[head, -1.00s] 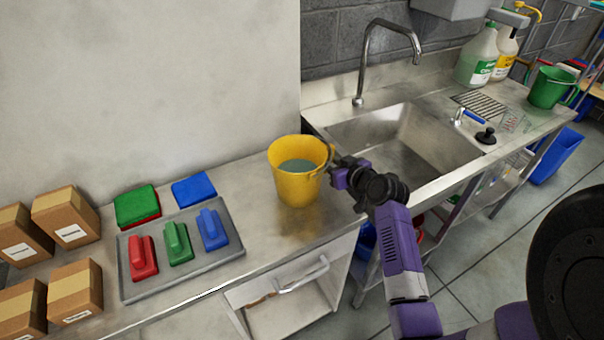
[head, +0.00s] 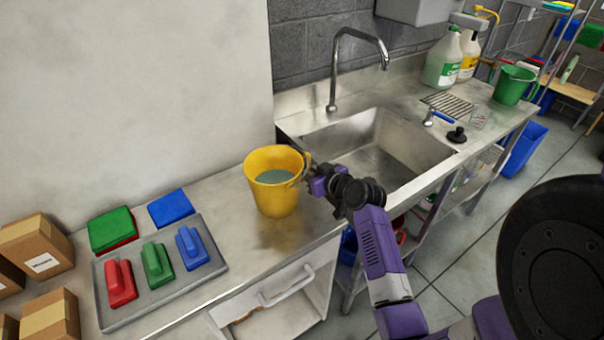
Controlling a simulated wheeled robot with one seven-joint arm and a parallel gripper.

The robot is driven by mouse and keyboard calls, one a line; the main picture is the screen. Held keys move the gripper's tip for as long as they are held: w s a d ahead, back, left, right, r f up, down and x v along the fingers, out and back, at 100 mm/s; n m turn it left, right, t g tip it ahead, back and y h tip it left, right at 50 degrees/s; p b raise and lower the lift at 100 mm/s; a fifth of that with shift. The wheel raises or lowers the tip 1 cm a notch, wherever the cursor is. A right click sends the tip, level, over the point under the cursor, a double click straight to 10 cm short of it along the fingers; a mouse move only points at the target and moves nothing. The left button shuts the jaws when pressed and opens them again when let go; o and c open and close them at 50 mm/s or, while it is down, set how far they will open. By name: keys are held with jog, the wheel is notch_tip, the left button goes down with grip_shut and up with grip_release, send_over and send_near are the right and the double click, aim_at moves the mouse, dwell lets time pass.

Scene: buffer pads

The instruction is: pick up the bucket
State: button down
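The yellow bucket (head: 273,198) stands upright over the steel counter, left of the sink, with grey-green liquid visible inside. I cannot tell whether its base touches the counter. My gripper (head: 303,172) reaches in from the right, and its dark fingers are at the bucket's right rim. They overlap the rim in the picture. The fingers are too small and partly hidden to show whether they are closed on it.
Left of the bucket is a grey tray (head: 218,262) with red, green and blue scrubbers. Green and blue pads lie behind it, cardboard boxes (head: 38,250) at far left. The sink (head: 385,150) with its tall faucet is right; a green bucket (head: 514,87) stands beyond.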

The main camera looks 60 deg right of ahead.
jog(key=shift+r, duration=0.25)
notch_tip(320, 180, up, 20)
jog(key=shift+f+b, duration=0.25)
jog(key=shift+b, duration=0.15)
dwell(0.9)
jog(key=shift+r, duration=0.1)
dwell(0.3)
jog(key=c, duration=1.9)
grip_release()
jog(key=shift+c, duration=0.2)
grip_shut()
